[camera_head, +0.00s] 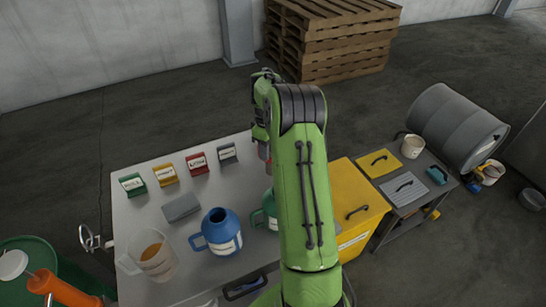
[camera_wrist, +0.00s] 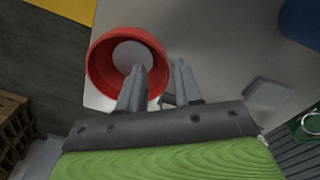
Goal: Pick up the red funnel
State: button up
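The red funnel (camera_wrist: 100,68) is in the wrist view, upper left of centre, with its round mouth facing the camera and a pale surface showing through it. My gripper (camera_wrist: 160,66) is open, with a clear gap between its two grey fingers. The left finger overlaps the funnel's mouth and the right finger is just outside its right rim, so the right wall lies between them in the picture. I cannot tell whether either finger touches it. In the head view my arm hides most of this spot; only a little red shows beside it.
On the grey table (camera_head: 140,217) stand a blue jug (camera_head: 220,228), a partly hidden green jug (camera_head: 258,216), a clear pitcher (camera_head: 157,262) with amber liquid and several coloured label stands. A yellow bin (camera_head: 362,196) is right of my arm. A grey drum (camera_head: 455,122) lies farther right.

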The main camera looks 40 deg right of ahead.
notch_tip(320, 180, down, 2)
jog(key=shift+f, duration=0.15)
grip_shut()
